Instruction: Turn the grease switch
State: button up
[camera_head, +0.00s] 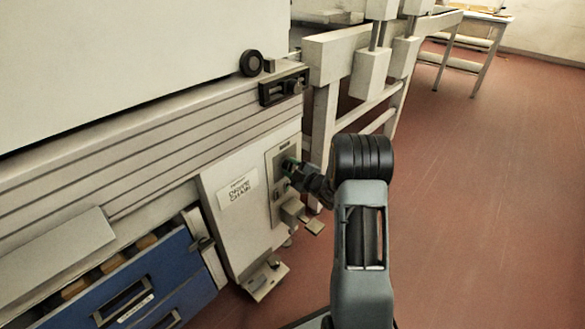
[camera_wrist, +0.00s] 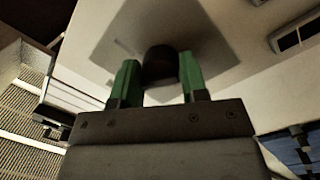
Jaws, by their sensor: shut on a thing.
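The grease switch (camera_wrist: 159,63) shows in the wrist view as a dark, rounded knob on a pale square plate (camera_wrist: 205,38). My gripper (camera_wrist: 159,75) has its two green fingers on either side of the knob and is shut on it. In the head view my gripper (camera_head: 290,166) is at the control panel (camera_head: 276,200) on the end of the machine. There my arm and the gripper hide most of the knob, and its turned position cannot be told.
A white box with a "drive chain" label (camera_head: 238,191) is left of the panel. Blue drawers (camera_head: 150,285) are at the lower left. A small ledge (camera_head: 295,212) juts out below my gripper. The machine's legs (camera_head: 325,130) stand behind. Red floor (camera_head: 480,200) is clear to the right.

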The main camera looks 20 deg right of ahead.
jog(key=shift+m, duration=0.3)
jog(key=m+p, duration=0.2)
jog(key=m, duration=0.2)
jog(key=shift+g+p, duration=0.3)
jog(key=shift+a+m+p, duration=0.1)
jog(key=shift+m+p, duration=0.85)
jog(key=shift+m, duration=0.85)
jog(key=o, duration=0.9)
jog(key=p+v, duration=0.3)
jog(key=v, duration=1.1)
jog(key=shift+w+r, duration=0.1)
jog(key=shift+r, duration=0.05)
